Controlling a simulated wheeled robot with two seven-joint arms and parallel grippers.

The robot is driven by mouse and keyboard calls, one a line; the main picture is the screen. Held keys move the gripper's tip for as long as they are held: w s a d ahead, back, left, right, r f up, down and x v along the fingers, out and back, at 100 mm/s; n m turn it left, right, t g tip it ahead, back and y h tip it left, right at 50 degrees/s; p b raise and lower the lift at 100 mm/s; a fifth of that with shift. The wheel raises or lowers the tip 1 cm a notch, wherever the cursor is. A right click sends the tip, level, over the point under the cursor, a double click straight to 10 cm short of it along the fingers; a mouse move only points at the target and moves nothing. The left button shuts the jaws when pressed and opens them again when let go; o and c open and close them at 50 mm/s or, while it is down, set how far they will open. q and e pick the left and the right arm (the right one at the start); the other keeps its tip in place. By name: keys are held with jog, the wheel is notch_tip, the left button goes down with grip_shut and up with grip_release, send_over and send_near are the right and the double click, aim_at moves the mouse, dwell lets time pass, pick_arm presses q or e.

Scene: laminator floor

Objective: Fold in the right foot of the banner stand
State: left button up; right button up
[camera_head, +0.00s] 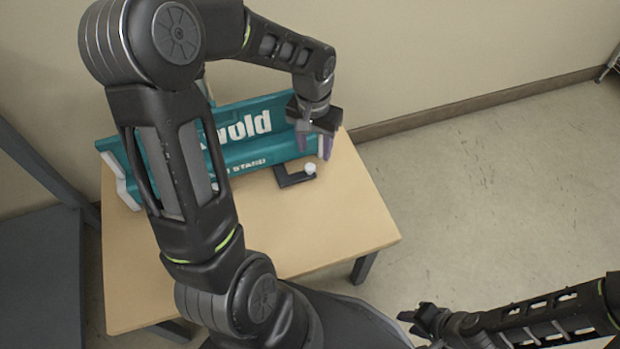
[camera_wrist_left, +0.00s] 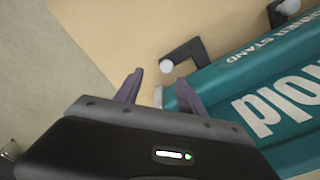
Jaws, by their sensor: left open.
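The teal banner stand (camera_head: 245,130) lies along the back of the table, with white lettering and white end caps. Its right foot (camera_head: 290,179) is a dark bar sticking out from the front of the stand, with a white knob at its tip. In the left wrist view the right foot (camera_wrist_left: 190,52) is bent like an L, and its knob lies just beyond the fingertips. My left gripper (camera_head: 325,145) is open above the stand's right end. It also shows in the left wrist view (camera_wrist_left: 160,78), with nothing held. My right gripper (camera_head: 420,315) is low at the right, away from the stand.
The stand's other foot (camera_wrist_left: 283,10) shows at the top right of the left wrist view; my left arm hides that area in the head view. The wooden table (camera_head: 350,225) is bare in front. A dark grey surface (camera_head: 40,270) stands at the left. The floor at the right is clear.

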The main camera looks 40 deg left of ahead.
aim_at(310, 166)
pick_arm(q)
jog(key=shift+s+a+r, duration=0.1)
jog(key=shift+a+r, duration=0.1)
jog(key=shift+a, duration=0.35)
jog(key=shift+r, duration=0.2)
pick_arm(e)
jog(key=shift+f, duration=0.25)
pick_arm(q)
jog(key=shift+f, duration=0.1)
notch_tip(310, 166, down, 8)
jog(key=shift+r+b, duration=0.1)
jog(key=shift+b, duration=1.05)
pick_arm(e)
jog(key=shift+w+d+f, duration=0.2)
jog(key=shift+f, duration=0.45)
jog(key=shift+w+d+f, duration=0.15)
jog(key=shift+f, duration=0.45)
pick_arm(q)
jog(key=shift+c, duration=0.2)
grip_shut()
